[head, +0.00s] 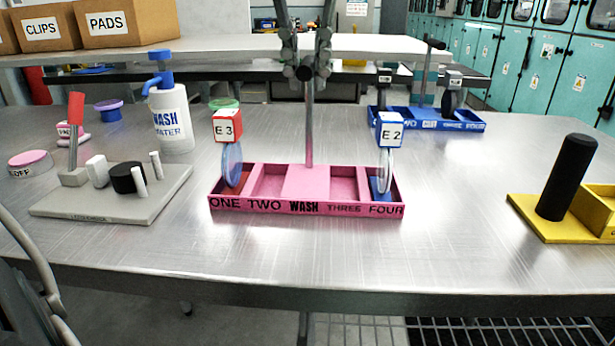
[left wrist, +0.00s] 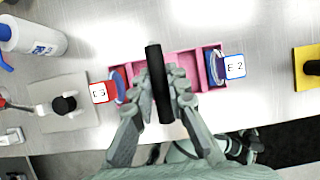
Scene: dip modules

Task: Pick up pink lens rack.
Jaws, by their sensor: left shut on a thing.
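The pink lens rack (head: 305,208) is in the middle of the steel table, marked ONE, TWO, WASH, THREE, FOUR. A lens with a red E3 tag (head: 228,126) stands in compartment ONE, and a lens with a blue-edged E2 tag (head: 390,131) in FOUR. TWO and THREE look empty. A grey post (head: 309,130) rises from its middle block. My left gripper (head: 306,68) is above the rack, shut on its upright handle; the black grip (left wrist: 158,85) shows between the fingers in the left wrist view. I cannot tell whether the rack touches the table.
A grey fixture plate (head: 110,200) and the wash water bottle (head: 172,118) stand left. A blue rack (head: 430,122) is at the back right, a yellow rack with a black handle (head: 540,228) at the right. The table in front of the pink rack is clear.

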